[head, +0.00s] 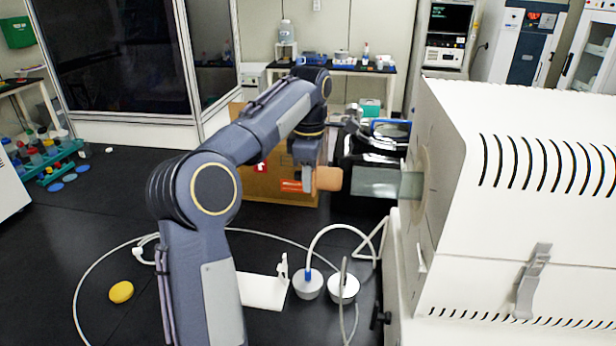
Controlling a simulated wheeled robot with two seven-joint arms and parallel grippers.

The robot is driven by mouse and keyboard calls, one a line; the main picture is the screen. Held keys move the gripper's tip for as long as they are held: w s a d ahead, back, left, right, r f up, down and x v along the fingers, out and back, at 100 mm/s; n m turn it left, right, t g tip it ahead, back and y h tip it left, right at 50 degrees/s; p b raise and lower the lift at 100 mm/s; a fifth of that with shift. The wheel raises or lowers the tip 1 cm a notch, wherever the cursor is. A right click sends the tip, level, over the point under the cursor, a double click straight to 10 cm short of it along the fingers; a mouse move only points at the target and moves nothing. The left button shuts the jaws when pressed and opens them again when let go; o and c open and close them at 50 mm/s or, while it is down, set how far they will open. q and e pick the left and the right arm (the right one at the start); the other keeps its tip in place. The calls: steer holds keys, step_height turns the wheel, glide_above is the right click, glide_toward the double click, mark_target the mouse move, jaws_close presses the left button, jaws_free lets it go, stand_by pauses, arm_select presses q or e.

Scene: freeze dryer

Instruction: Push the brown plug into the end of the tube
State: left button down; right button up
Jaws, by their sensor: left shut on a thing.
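The brown plug (328,179) is a short tan cylinder near the middle of the head view. My left gripper (300,185), with orange fingers, is shut on the plug's left side and holds it up, lying level. The pale, see-through tube (375,182) sticks out to the left from the round opening of the white furnace-like machine (520,210). The plug is in line with the tube, just left of its open end, with a narrow gap showing between them. Depth between the two is hard to tell. My right gripper is not in view.
A cardboard box (260,185) and a glossy black object (365,150) stand behind the gripper and tube. Below are two grey round flanges (308,285) with hoses, a white stand (263,290) and a yellow object (121,292). The dark floor is mostly clear at left.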

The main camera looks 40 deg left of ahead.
arm_select(q)
steer(key=shift+w+d+r, duration=0.1)
steer(key=shift+d, duration=0.15)
steer(key=shift+t, duration=0.3)
steer(key=shift+b, duration=0.3)
stand_by(0.3)
steer(key=shift+y, duration=0.3)
